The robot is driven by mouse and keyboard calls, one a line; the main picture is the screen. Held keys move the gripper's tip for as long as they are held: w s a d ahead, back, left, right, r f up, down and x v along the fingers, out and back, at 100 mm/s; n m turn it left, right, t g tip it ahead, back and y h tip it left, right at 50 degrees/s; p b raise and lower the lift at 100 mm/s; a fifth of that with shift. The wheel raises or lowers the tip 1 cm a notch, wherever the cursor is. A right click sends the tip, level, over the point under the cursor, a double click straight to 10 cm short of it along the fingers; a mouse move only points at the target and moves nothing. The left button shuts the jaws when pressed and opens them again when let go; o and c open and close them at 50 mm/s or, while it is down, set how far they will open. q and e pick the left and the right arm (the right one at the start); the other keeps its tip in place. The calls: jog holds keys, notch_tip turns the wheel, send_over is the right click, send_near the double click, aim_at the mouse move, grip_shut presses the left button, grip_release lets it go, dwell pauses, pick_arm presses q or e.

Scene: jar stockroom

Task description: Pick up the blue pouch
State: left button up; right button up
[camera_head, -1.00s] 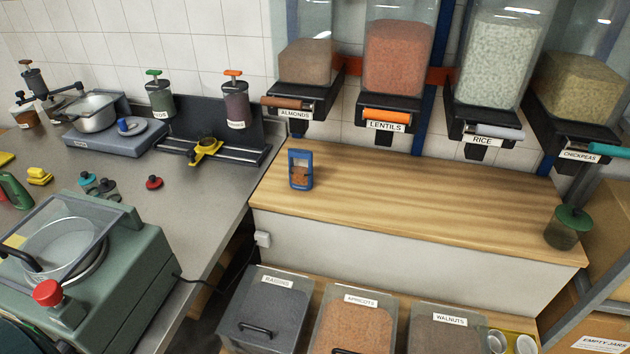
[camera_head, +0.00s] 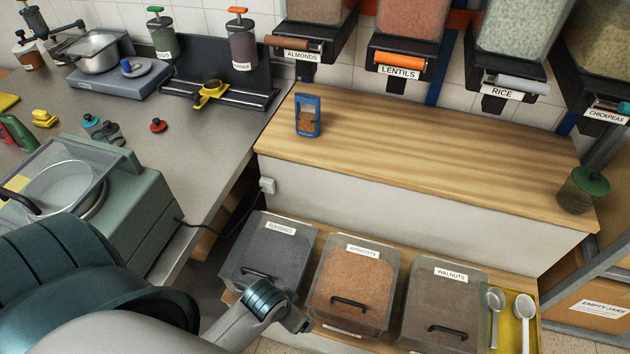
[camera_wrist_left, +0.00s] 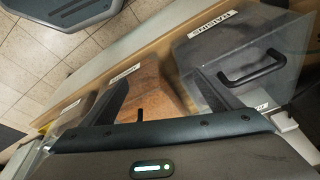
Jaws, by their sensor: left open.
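The blue pouch (camera_head: 307,116) stands upright on the wooden counter (camera_head: 430,145), near its left end. It has a window with brown-orange contents. My left arm reaches in from the lower left in the head view, below and in front of the pouch, over the lower bins. My left gripper shows in the wrist view (camera_wrist_left: 165,130), open and empty, above the bins. The pouch is not in the wrist view. My right gripper is in neither view.
Dispensers labelled almonds (camera_head: 302,55), lentils (camera_head: 398,70) and rice (camera_head: 502,90) hang over the counter's back. Lidded bins of raisins (camera_head: 268,250), apricots (camera_head: 355,290) and walnuts (camera_head: 443,305) stand below in front. A green-lidded jar (camera_head: 583,190) is at the counter's right end. The counter's middle is clear.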

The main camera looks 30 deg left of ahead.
pick_arm(q)
jog(key=shift+n+t, duration=0.3)
jog(key=shift+t, duration=0.1)
jog(key=w+a+r, duration=0.1)
jog(key=w, duration=0.3)
jog(key=w+a+r, duration=0.2)
jog(key=w, duration=0.2)
jog(key=w+a+r, duration=0.1)
jog(key=w+a, duration=0.1)
jog(key=w, duration=0.3)
jog(key=shift+a+r, duration=0.1)
jog(key=shift+r, duration=0.2)
jog(key=w+a+r+n, duration=0.1)
jog(key=w+a+r, duration=0.2)
jog(key=w+r, duration=0.15)
jog(key=w+a+r, duration=0.3)
jog(key=w, duration=0.3)
jog(key=n+t+y, duration=0.2)
jog(key=n, duration=0.1)
send_near(305, 117)
jog(key=a+v, duration=0.1)
jog(key=v, duration=0.3)
jog(key=shift+s+d, duration=0.25)
jog(key=shift+d, duration=0.05)
jog(key=p+x, duration=0.2)
jog(key=x, duration=1)
jog(key=shift+w+d, duration=0.15)
